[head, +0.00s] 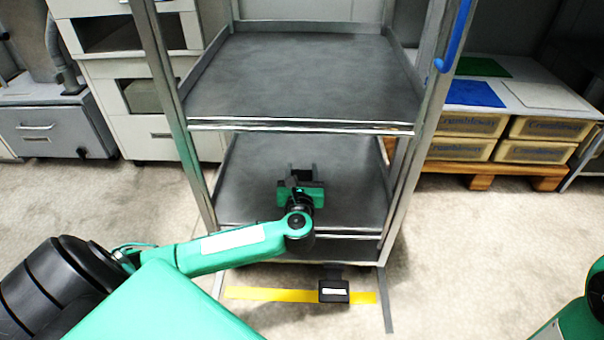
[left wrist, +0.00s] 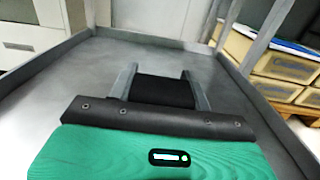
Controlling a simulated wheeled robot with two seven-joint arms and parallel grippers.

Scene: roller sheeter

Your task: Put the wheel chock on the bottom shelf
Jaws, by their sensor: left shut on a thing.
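My left gripper (head: 302,173) reaches in between the posts of the metal rack, over the bottom shelf (head: 258,175). It is shut on a black block, which I take to be the wheel chock. In the left wrist view the chock (left wrist: 164,92) sits between the two grey fingers, with the grey shelf surface (left wrist: 75,85) around and beyond it. I cannot tell whether the chock touches the shelf. In the head view the chock is small and dark against the shelf. My right gripper is out of view.
The upper shelf (head: 300,75) is empty and lies above the bottom one. The bottom shelf has raised side rims and looks clear around the gripper. A black item with a white label (head: 333,291) lies on yellow floor tape (head: 265,294). Tan bins (head: 470,125) stand right.

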